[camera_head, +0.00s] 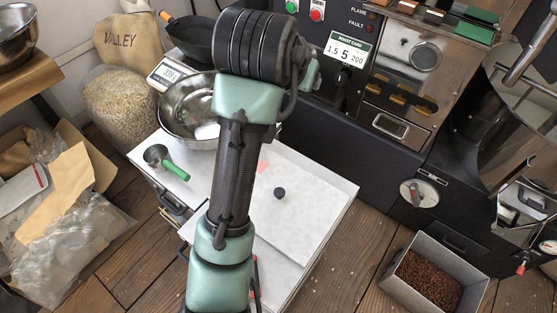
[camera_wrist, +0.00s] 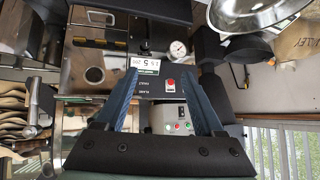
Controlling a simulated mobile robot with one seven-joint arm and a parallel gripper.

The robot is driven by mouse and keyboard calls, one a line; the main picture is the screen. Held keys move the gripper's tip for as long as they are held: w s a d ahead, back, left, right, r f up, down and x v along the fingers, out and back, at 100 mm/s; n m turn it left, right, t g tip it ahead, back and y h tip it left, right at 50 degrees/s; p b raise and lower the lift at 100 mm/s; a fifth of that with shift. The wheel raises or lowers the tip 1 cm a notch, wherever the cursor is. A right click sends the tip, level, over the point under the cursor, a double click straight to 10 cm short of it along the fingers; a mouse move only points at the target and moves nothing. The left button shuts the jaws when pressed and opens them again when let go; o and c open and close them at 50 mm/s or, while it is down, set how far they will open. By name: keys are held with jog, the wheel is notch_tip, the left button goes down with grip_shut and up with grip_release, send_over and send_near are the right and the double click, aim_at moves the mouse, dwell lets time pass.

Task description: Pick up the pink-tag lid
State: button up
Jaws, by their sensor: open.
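The pink-tag lid (camera_head: 310,220) appears to be the flat white panel with a small black knob (camera_head: 279,193), lying on the white cabinet top. A pink patch (camera_head: 262,166) shows near its upper left, beside my arm, which hides part of the lid's left side. The lid is not seen in the wrist view. My gripper (camera_wrist: 160,76) is open, with its two blue fingers apart and nothing between them. It faces the roaster's front panel, which appears upside down in the wrist view. In the head view my arm reaches up past the lid and the fingers are hidden.
A steel bowl (camera_head: 181,112) on a scale (camera_head: 166,73) stands behind the lid. A green-handled scoop (camera_head: 174,168) lies at left. The dark roaster (camera_head: 370,130) rises behind and right. A metal bin of beans (camera_head: 398,294) stands on the floor at right.

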jog(key=s+a+f+g+y+b, duration=0.1)
jog(key=s+a+f+g+b, duration=0.15)
jog(key=f, duration=0.75)
jog(key=s+a+f+g+b, duration=0.2)
jog(key=s+f+g+b, duration=0.15)
jog(key=f, duration=0.55)
jog(key=b, duration=0.4)
send_over(279, 192)
jog(key=s+a, duration=0.2)
notch_tip(279, 192, down, 7)
jog(key=shift+d+b+x, duration=0.2)
jog(key=shift+b+x, duration=0.4)
jog(key=shift+x, duration=0.45)
jog(key=shift+d+b+x, duration=0.15)
jog(key=shift+b+x, duration=0.45)
jog(key=shift+x, duration=0.4)
jog(key=shift+d+b+x, duration=0.2)
jog(key=shift+b+x, duration=0.4)
jog(key=shift+x, duration=0.45)
jog(key=shift+r, duration=0.2)
grip_shut()
